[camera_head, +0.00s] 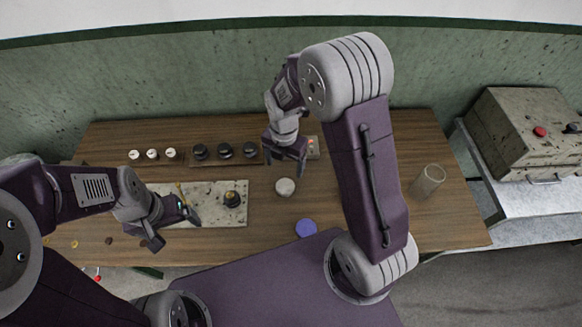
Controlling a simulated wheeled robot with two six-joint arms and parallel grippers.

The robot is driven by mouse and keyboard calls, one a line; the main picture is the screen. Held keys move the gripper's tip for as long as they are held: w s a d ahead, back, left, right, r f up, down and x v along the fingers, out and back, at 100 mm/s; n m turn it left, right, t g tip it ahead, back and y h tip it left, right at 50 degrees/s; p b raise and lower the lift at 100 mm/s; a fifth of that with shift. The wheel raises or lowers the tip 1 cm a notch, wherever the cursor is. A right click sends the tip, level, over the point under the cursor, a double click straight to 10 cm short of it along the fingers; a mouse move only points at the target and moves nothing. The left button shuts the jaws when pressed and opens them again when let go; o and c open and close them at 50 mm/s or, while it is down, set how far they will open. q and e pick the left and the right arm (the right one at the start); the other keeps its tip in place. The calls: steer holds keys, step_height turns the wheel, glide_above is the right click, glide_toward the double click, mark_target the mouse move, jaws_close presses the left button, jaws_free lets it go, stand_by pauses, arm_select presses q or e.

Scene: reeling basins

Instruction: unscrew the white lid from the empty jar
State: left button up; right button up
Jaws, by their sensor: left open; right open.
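A round whitish, lid-like top (285,187) shows on the wooden table near its middle, seen almost from above; I cannot tell whether a jar is under it. A clear, open-looking glass cylinder (428,181) stands on the right part of the table, beyond my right arm. My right gripper (286,156) is open and empty, pointing down above the table just behind the whitish top and apart from it. My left gripper (172,229) is open and empty over the front edge of the pale board at the left.
The pale board (212,214) carries a black knob (232,199). Behind it are small white-topped pieces (152,154) and black-topped pieces (225,150). A blue disc (306,229) lies near the front edge. A small box with a red light (312,147) stands behind. A metal case (525,130) is at right.

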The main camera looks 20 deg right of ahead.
steer(key=s+d+r+m, duration=0.1)
steer(key=s+m, duration=0.2)
steer(key=m, duration=0.6)
steer(key=s+d+r+m, duration=0.1)
steer(key=s+m, duration=0.3)
steer(key=m, duration=0.5)
steer(key=s+d+r+m+t, duration=0.1)
steer(key=s+m, duration=0.3)
steer(key=m, duration=0.5)
steer(key=shift+d+r, duration=0.5)
steer(key=shift+r, duration=0.1)
steer(key=shift+s, duration=0.1)
